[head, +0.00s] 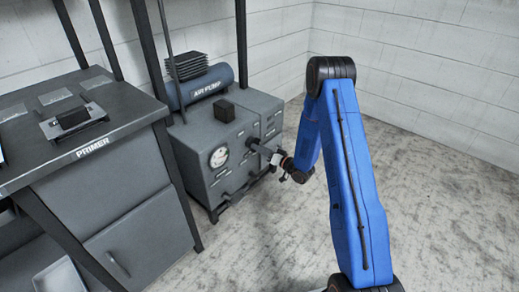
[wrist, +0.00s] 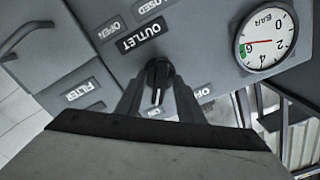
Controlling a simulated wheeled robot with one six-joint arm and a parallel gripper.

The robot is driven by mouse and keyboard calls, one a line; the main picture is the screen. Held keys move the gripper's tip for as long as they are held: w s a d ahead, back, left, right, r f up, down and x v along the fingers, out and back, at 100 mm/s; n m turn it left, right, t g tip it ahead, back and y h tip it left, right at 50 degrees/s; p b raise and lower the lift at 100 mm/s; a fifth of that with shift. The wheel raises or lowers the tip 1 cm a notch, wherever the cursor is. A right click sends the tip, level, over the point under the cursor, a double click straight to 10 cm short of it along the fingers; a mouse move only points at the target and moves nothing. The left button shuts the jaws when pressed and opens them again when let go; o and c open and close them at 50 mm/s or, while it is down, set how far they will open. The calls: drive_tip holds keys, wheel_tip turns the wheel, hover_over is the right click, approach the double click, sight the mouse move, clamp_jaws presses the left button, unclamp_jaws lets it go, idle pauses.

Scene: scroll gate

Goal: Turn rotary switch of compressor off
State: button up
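The compressor (head: 236,134) is a grey cabinet with a blue air pump tank (head: 207,86) on top. In the wrist view, which is upside down, a black rotary switch (wrist: 158,72) sits on its panel. Its white pointer line points down in the picture, toward a small label (wrist: 156,113) that seems to read ON. Another label (wrist: 204,91), partly hidden, is to the right. My gripper (wrist: 157,88) has one finger on each side of the switch, with narrow gaps; firm contact is not visible. In the head view my gripper (head: 262,151) reaches the panel and hides the switch.
A pressure gauge (wrist: 265,41) has its red needle near 6. An OUTLET label (wrist: 140,36) and a FILTER label (wrist: 83,93) are on the panel. A PRIMER bench (head: 93,148) stands left of the compressor. The floor (head: 270,235) in front is clear.

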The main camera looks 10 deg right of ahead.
drive_tip(key=shift+w+a, duration=0.1)
clamp_jaws()
idle(0.3)
drive_tip(key=shift+w+d+n, duration=0.1)
drive_tip(key=shift+n, duration=3.35)
drive_tip(key=shift+d+n, duration=0.1)
drive_tip(key=shift+n, duration=3.35)
